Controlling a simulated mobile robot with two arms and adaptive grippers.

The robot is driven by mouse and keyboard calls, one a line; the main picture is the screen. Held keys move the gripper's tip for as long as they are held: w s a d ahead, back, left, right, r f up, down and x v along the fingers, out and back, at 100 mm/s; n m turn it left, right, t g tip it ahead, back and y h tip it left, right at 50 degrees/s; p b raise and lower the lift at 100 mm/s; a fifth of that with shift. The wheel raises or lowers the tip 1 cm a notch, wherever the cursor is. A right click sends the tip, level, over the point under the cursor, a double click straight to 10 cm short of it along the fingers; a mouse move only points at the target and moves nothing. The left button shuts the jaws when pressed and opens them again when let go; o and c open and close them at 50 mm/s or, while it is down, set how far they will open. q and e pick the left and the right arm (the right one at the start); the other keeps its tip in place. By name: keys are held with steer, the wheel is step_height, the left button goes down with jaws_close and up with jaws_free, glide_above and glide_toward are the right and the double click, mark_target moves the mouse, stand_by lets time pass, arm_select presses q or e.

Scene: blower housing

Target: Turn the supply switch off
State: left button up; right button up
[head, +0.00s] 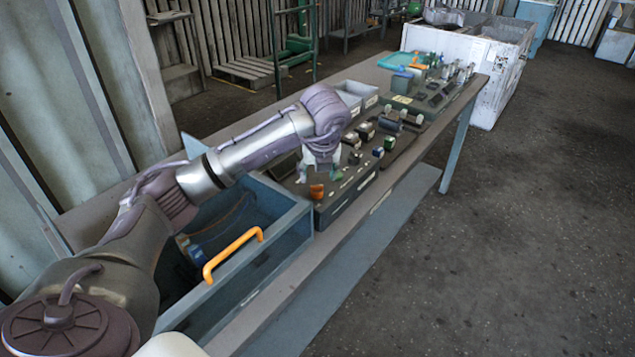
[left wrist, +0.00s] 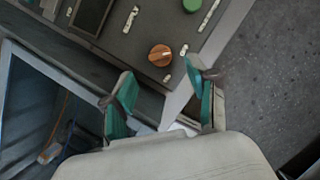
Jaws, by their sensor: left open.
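The supply switch looks to be the round orange-brown knob (left wrist: 160,55) on the dark panel (left wrist: 120,42) in the left wrist view, with a pale line across its face. In the head view the orange knob (head: 317,191) sits at the panel's near end, by the blue drawer. My left gripper (left wrist: 164,98) is open and empty, with green finger pads; the knob lies just beyond its fingertips, apart from them. In the head view the left gripper (head: 320,174) hangs over the panel's near end, close to the knob. My right gripper is out of view.
An open blue drawer box (head: 287,243) with an orange handle (head: 232,252) stands in front of the panel. A green button (left wrist: 191,5) is near the knob. More switches and parts line the bench behind. The floor at right is clear.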

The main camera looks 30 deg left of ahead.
arm_select(q)
steer(key=v, duration=0.5)
steer(key=shift+s+r, duration=0.1)
steer(key=shift+r, duration=0.1)
steer(key=shift+f, duration=0.1)
